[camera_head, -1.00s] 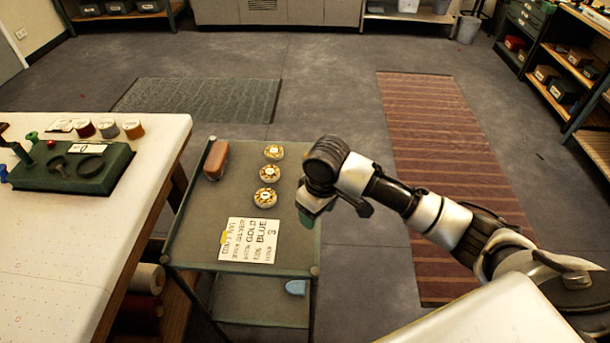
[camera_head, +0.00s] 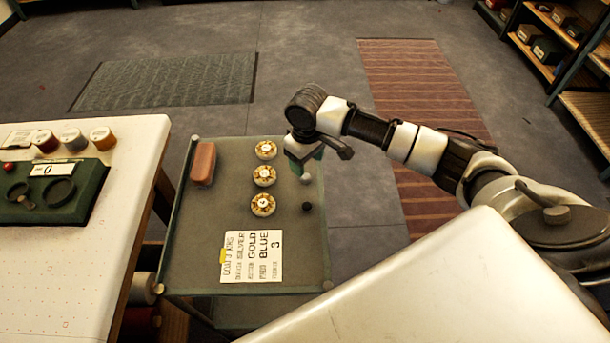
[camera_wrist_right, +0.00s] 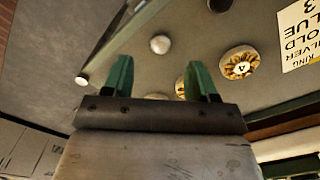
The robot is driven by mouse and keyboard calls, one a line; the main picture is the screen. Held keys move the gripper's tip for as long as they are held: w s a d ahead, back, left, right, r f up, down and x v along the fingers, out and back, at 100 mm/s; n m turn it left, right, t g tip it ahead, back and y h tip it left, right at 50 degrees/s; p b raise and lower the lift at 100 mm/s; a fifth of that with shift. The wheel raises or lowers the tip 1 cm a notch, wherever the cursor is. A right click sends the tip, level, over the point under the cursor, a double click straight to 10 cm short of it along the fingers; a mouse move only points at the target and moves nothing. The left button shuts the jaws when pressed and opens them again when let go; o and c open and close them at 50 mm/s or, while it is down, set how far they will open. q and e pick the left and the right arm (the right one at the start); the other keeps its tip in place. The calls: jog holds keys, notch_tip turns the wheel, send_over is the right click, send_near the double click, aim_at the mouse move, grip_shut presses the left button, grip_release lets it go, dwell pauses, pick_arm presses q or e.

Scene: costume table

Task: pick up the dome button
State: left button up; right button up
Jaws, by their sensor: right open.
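Two small round domed buttons sit on the right side of the cart top: a pale grey one (camera_head: 305,178) and a dark one (camera_head: 307,207). My right gripper (camera_head: 304,160) is open and empty, just beyond the pale one, with green fingers pointing down. In the right wrist view, a silvery dome button (camera_wrist_right: 160,44) lies ahead of the open fingers (camera_wrist_right: 160,78), apart from them. Another pale round top (camera_wrist_right: 157,96) is partly hidden behind the gripper body. I cannot tell which dome matches which between views. My left gripper is out of view.
Several ornate gold buttons (camera_head: 263,205) stand in a row left of the domes. A lettered card (camera_head: 252,257) and a brown block (camera_head: 203,163) also lie on the cart (camera_head: 195,245). A white table (camera_head: 75,265) stands at left.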

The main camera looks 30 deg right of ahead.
aim_at(306, 176)
jog(key=shift+f, duration=0.3)
notch_tip(306, 176, down, 5)
jog(key=shift+w+a+f+p, duration=0.1)
jog(key=shift+f+p, duration=0.05)
jog(key=shift+p, duration=0.25)
jog(key=shift+c, duration=1.5)
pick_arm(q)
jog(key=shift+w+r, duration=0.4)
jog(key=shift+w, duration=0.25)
pick_arm(e)
jog(key=c, duration=0.7)
